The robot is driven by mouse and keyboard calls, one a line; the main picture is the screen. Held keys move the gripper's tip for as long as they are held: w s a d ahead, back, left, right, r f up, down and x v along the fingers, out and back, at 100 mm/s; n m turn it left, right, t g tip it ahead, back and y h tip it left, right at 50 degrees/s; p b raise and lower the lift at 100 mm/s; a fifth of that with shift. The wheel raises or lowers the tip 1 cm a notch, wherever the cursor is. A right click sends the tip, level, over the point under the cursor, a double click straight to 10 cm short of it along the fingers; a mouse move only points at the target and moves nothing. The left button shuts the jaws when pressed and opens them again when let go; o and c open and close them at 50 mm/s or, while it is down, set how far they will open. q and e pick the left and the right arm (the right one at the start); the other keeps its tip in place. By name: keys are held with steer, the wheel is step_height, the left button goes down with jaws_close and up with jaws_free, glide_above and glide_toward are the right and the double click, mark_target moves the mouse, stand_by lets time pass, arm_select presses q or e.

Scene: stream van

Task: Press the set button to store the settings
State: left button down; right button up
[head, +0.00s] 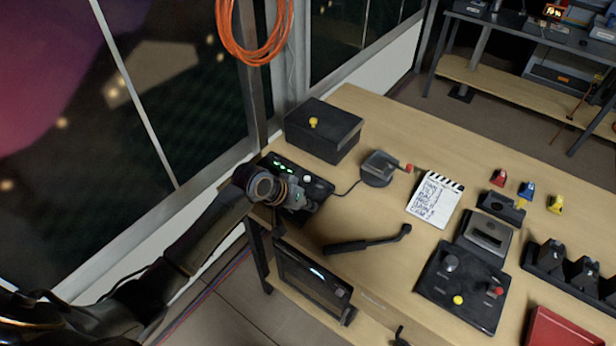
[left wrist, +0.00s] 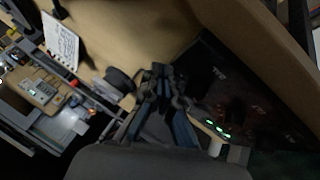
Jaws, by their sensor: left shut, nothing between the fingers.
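A black control box (head: 318,190) with a row of green lights and a pale round knob (head: 307,179) sits at the table's near left corner. My left gripper (head: 300,203) is shut and empty, low over the front part of this box and hiding some of it. In the left wrist view, the closed fingers (left wrist: 160,82) show, with the green lights (left wrist: 217,130) and pale knob (left wrist: 215,148) beside them. I cannot make out a set button or tell whether the fingertips touch the box. My right gripper is not in view.
A dark box with a yellow knob (head: 326,135) stands behind. A round-based device with a red knob (head: 378,168), a clapper-style note sheet (head: 435,199), a black lever-shaped tool (head: 366,243) and a black control panel (head: 455,292) lie to the right. A window wall runs along the left.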

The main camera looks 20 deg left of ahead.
arm_select(q)
steer(key=shift+n+t, duration=0.4)
steer(key=shift+n, duration=0.2)
steer(key=w+r, duration=0.1)
steer(key=w, duration=0.1)
steer(key=w+a+r, duration=0.1)
steer(key=w+r, duration=0.1)
steer(key=w+a+r, duration=0.1)
steer(key=w, duration=0.2)
steer(key=shift+a+r, duration=0.15)
step_height(320, 180, up, 4)
steer(key=n+t, duration=0.1)
glide_above(305, 179)
steer(key=shift+a+r+h, duration=0.1)
steer(key=shift+r+h, duration=0.1)
steer(key=shift+h, duration=0.1)
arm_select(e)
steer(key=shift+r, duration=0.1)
arm_select(q)
steer(key=shift+f, duration=0.1)
step_height(305, 179, down, 6)
steer(key=b, duration=0.6)
steer(key=shift+s+f, duration=0.1)
steer(key=shift+f, duration=0.1)
step_height(305, 179, down, 2)
steer(key=shift+f+b, duration=0.1)
steer(key=shift+b, duration=0.7)
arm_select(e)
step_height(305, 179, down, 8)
